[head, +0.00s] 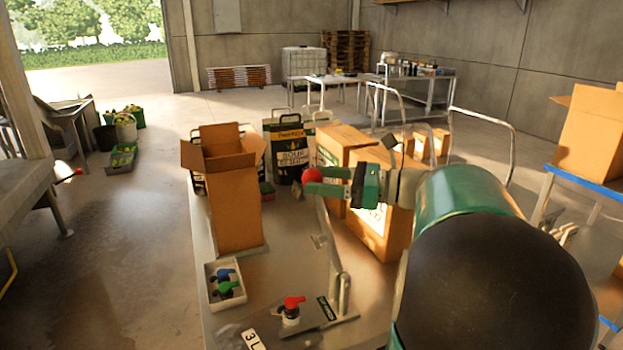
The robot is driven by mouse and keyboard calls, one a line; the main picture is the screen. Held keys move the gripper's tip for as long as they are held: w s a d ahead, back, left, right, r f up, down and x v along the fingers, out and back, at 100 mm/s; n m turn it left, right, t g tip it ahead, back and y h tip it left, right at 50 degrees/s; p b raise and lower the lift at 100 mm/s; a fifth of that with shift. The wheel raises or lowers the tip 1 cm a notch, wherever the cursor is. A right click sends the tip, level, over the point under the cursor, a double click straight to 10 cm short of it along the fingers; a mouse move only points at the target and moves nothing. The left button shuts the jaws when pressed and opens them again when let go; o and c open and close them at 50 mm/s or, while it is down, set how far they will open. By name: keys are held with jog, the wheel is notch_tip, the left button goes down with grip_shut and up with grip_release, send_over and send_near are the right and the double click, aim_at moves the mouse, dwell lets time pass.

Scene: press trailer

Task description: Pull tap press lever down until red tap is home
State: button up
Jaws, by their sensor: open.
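The tap press (342,295) stands on the near part of the table, with a grey metal upright and a dark base plate. Its lever is raised, with a red ball knob (312,175) at the upper end. My gripper (318,180) is open, reaching in from the right, with its green fingers at the knob. I cannot tell whether they touch it. The red tap (292,303) is upright at the press's base, left of the upright. How deep it sits cannot be told. My arm hides part of the area on the right.
A white tray (212,300) with blue and green taps lies left of the press. An open cardboard box (233,205) stands behind it on the table (290,270). A printed pouch (287,148) and more boxes (375,225) stand behind the lever. A 3 L label (254,339) is in front.

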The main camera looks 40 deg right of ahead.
jog(key=shift+x, duration=1.3)
grip_shut()
